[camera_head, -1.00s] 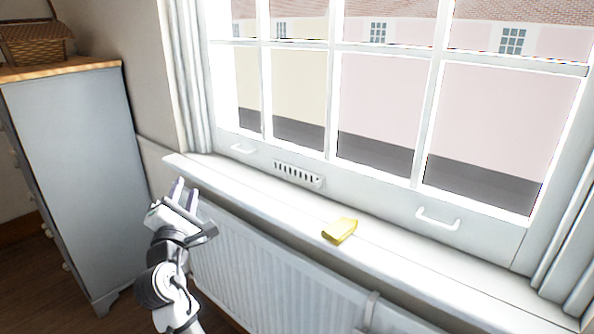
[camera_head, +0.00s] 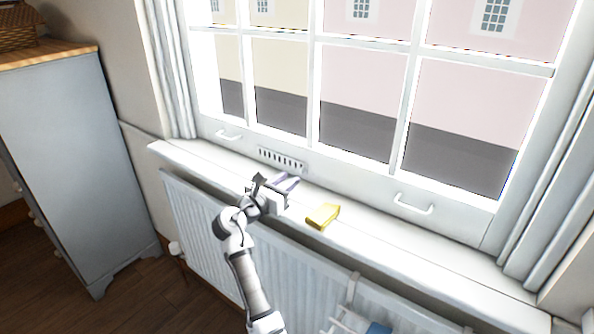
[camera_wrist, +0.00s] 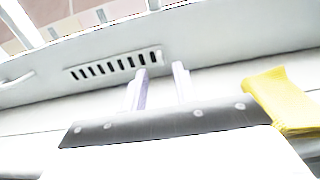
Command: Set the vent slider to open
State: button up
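The vent (camera_head: 281,160) is a white slotted strip with dark slots, set low in the window frame just above the sill. In the wrist view the vent (camera_wrist: 115,64) lies ahead and to the left of my fingers. I cannot make out a separate slider knob; the right end of the vent is close to the left fingertip in that view. My gripper (camera_head: 291,180) is over the sill, in front of and below the vent's right part. In the wrist view its two fingers (camera_wrist: 160,70) stand apart with nothing between them.
A yellow block-like object (camera_head: 323,216) lies on the sill (camera_head: 400,248) just right of my gripper. White sash handles (camera_head: 414,205) stick out on the window frame. A radiator (camera_head: 200,215) is below the sill and a grey cabinet (camera_head: 75,150) stands at the left.

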jog(key=shift+p+x, duration=0.3)
jog(key=shift+x, duration=2.35)
grip_shut()
